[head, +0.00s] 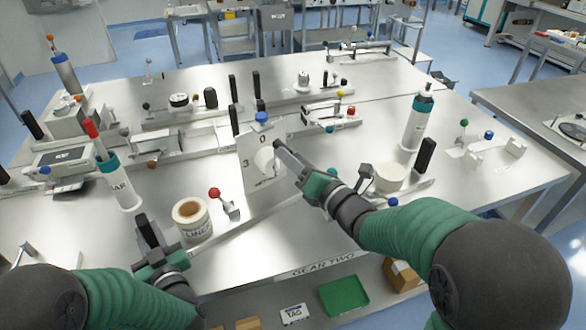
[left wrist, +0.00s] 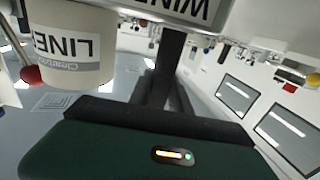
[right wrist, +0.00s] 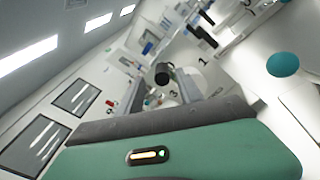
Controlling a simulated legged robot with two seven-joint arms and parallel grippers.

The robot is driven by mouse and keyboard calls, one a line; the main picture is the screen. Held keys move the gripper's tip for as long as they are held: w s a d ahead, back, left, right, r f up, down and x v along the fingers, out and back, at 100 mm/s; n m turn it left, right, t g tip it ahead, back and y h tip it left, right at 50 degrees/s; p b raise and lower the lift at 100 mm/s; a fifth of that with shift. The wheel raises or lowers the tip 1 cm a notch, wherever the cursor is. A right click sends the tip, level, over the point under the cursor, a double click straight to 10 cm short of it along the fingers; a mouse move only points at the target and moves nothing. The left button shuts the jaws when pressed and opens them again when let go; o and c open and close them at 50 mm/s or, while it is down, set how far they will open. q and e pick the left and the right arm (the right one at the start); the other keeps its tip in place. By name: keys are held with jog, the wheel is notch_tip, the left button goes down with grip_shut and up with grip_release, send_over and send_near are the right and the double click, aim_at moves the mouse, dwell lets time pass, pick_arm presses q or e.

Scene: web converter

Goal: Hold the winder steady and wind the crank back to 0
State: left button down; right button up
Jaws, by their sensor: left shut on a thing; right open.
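The winder is an upright white plate (head: 252,150) marked 0 at the top and 3 at the left, with a round pale hub (head: 265,160). My left gripper (head: 150,235) is shut on what looks like a dark upright handle (left wrist: 170,60), below a label reading WIN in the left wrist view. My right gripper (head: 283,152) is open, its fingers in front of the hub. In the right wrist view a dark round knob (right wrist: 162,73), likely the crank's grip, shows beyond the fingers near the digits 1 and 3. The fingers partly hide the crank; its pointing and any contact are unclear.
A roll labelled LINER (head: 192,220) stands beside my left gripper, with a red-knobbed lever (head: 225,203) nearby. A red-topped bottle (head: 115,175) is further left. Other fixtures crowd the back.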

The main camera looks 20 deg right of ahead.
pick_arm(q)
jog(key=shift+s+f, duration=0.1)
jog(key=shift+f, duration=0.4)
pick_arm(e)
jog(key=v, duration=0.7)
jog(key=shift+s, duration=0.4)
pick_arm(q)
jog(key=shift+r, duration=0.35)
pick_arm(e)
jog(key=shift+w+d+r, duration=0.1)
jog(key=shift+w, duration=0.05)
pick_arm(q)
jog(key=c, duration=1.5)
grip_release()
jog(key=o, duration=0.4)
jog(key=shift+w, duration=0.3)
jog(key=shift+r, duration=0.1)
pick_arm(e)
jog(key=shift+w, duration=0.1)
pick_arm(q)
jog(key=shift+s, duration=0.1)
jog(key=v, duration=0.7)
jog(key=shift+s+d, duration=0.15)
jog(key=shift+s, duration=0.05)
